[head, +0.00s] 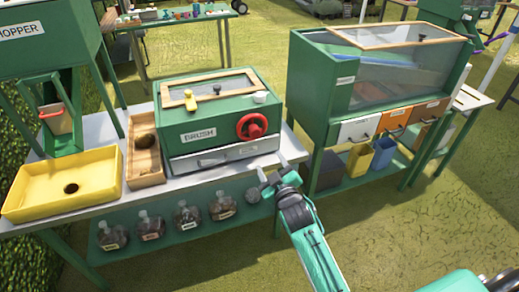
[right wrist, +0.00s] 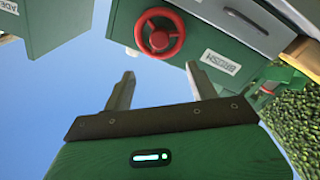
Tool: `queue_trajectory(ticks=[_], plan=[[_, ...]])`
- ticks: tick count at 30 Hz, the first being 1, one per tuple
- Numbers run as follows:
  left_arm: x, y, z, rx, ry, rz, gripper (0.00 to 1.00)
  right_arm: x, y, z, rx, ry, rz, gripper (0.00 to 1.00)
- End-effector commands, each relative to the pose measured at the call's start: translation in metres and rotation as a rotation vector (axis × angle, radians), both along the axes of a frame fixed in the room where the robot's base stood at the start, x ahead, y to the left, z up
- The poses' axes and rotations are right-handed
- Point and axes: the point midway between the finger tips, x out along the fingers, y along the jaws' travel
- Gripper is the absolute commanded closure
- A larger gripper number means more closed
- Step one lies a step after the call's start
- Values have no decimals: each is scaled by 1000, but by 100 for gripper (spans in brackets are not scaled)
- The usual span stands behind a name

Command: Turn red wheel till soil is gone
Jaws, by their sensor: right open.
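The red wheel (head: 251,127) is on the front right of the green box labelled BRUSH (head: 215,118), which stands on the grey table. My right gripper (head: 272,168) is open and empty, in front of the box, lower and a little right of the wheel, and apart from it. In the right wrist view the red wheel (right wrist: 160,33) shows past the two open fingers (right wrist: 159,74), with the BRUSH label beside it. A wood-framed clear lid (head: 211,89) tops the box; I cannot make out soil inside. My left gripper is not in view.
A yellow tray (head: 68,186) with a hole and a wooden box (head: 145,160) stand left of the BRUSH box. Several glass jars (head: 187,216) sit on the lower shelf. A green cabinet with drawers (head: 357,130) stands at the right. Grass in front is clear.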

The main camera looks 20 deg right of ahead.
Motion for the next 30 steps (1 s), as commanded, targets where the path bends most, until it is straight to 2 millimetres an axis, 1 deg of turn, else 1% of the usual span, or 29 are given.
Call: queue_trajectory(ticks=[5,8,11,13,14,15,20,21,24,27,30], plan=[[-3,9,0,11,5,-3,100,0,0,0,-28,1,1,41],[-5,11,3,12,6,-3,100,1,1,1,-161,5,4,41],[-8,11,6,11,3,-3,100,3,2,2,-426,12,10,41],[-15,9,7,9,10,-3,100,4,3,2,-669,15,15,41],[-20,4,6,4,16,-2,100,4,3,2,-778,14,17,41],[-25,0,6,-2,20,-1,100,4,3,2,-925,13,18,41],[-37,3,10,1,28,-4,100,5,2,2,-1507,2,23,41],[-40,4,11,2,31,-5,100,4,1,2,-1651,-3,22,41],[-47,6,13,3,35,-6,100,4,-1,2,-1981,-17,18,41],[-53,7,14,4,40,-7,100,3,-3,1,-2248,-30,10,41],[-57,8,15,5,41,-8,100,2,-4,1,-2430,-40,1,41]])
